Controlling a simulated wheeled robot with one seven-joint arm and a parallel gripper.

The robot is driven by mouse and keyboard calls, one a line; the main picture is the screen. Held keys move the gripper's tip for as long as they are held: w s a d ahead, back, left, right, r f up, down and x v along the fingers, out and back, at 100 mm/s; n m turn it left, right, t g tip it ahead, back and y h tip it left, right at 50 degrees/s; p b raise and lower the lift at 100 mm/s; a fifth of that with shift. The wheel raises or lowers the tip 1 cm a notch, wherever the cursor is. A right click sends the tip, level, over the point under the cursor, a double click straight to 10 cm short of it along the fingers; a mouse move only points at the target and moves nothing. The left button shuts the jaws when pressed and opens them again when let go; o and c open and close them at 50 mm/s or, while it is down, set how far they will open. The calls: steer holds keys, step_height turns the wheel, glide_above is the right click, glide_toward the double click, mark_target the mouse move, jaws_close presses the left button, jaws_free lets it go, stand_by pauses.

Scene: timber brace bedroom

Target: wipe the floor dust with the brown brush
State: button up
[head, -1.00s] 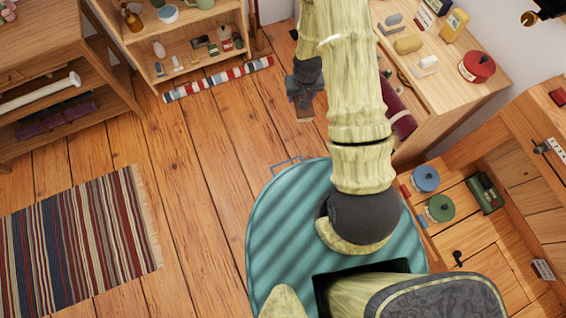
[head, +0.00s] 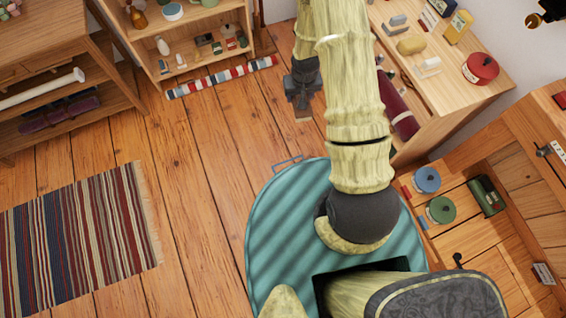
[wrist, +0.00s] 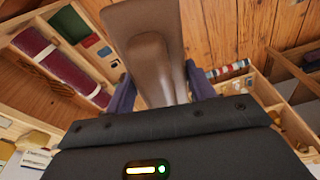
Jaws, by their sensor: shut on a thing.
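My gripper (head: 303,90) is low over the wooden floor, in the gap between the shelf unit and the right-hand table. It is shut on the brown brush (wrist: 150,60), which fills the middle of the wrist view between the two dark purple fingers. In the head view, only a small part of the brush (head: 304,114) shows below the fingers. I cannot tell whether the brush touches the floor. I cannot make out any dust on the visible floor (head: 215,150); my arm hides part of it.
A striped rug (head: 80,240) lies at the lower left. A striped roll (head: 222,77) lies along the foot of the shelf unit (head: 150,50). The right-hand table (head: 450,85) has a dark red roll (head: 398,110) at its side. Bare floor is clear between rug and my base.

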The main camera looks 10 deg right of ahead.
steer(key=w+a+f+m+b, duration=0.1)
steer(key=f+m+b, duration=0.1)
steer(key=f+b, duration=1.6)
steer(key=w+a+f+m+b, duration=0.2)
steer(key=f+b, duration=1.6)
steer(key=f, duration=1.2)
steer(key=w+a+f+m+h+b, duration=0.1)
steer(key=f+m+b, duration=0.1)
steer(key=f+b, duration=1.7)
step_height(320, 180, down, 5)
steer(key=shift+w+a+r+m, duration=0.1)
steer(key=shift+w+a+m, duration=0.1)
steer(key=shift+w+m, duration=0.1)
steer(key=shift+s+f, duration=0.1)
steer(key=shift+f, duration=0.1)
